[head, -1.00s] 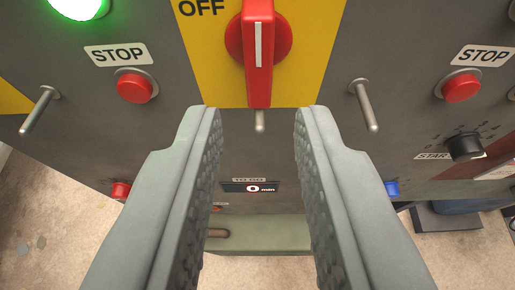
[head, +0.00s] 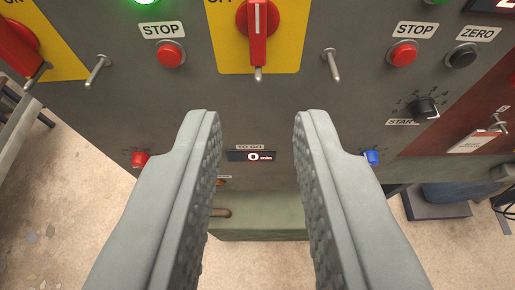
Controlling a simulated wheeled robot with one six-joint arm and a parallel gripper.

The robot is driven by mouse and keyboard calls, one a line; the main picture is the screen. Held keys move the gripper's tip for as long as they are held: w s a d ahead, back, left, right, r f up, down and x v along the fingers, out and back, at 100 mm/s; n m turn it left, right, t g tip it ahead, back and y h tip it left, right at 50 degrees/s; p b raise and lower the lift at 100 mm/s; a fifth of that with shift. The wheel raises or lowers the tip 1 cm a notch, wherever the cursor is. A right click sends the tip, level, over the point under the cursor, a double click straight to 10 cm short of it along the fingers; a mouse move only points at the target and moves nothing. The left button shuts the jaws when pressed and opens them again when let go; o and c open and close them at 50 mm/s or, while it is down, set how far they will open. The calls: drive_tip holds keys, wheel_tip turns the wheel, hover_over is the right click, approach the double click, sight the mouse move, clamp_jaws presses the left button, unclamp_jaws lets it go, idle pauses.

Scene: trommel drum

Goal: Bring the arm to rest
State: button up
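My gripper (head: 255,118) is open and empty in the head view, its two grey padded fingers wide apart in front of the dark grey control panel (head: 215,105). Above and beyond the fingertips is a red rotary handle (head: 258,38) on a yellow plate (head: 285,55), its white line upright. The gripper touches nothing that I can see. A small display (head: 251,156) marked "TO GO" reads "0 min" between the fingers.
Red STOP buttons (head: 171,54) (head: 403,53), metal toggle levers (head: 97,70) (head: 331,64), a black knob (head: 424,107) and a blue button (head: 371,157) stick out from the panel. A green lamp (head: 147,2) glows. Below is a green ledge (head: 262,215) and bare floor (head: 75,215).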

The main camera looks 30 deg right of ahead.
drive_tip(key=s+a+f+n+t+y, duration=0.3)
drive_tip(key=s+a+f, duration=0.2)
drive_tip(key=s+f, duration=0.5)
drive_tip(key=s+a+f+n+t+y, duration=0.3)
drive_tip(key=s+a+f, duration=0.3)
drive_tip(key=s+f, duration=0.5)
wheel_tip(320, 180, down, 3)
drive_tip(key=shift+s+a+f+n+y, duration=0.1)
drive_tip(key=shift+s+a+n+y, duration=0.2)
drive_tip(key=shift+n+y, duration=0.3)
idle(0.7)
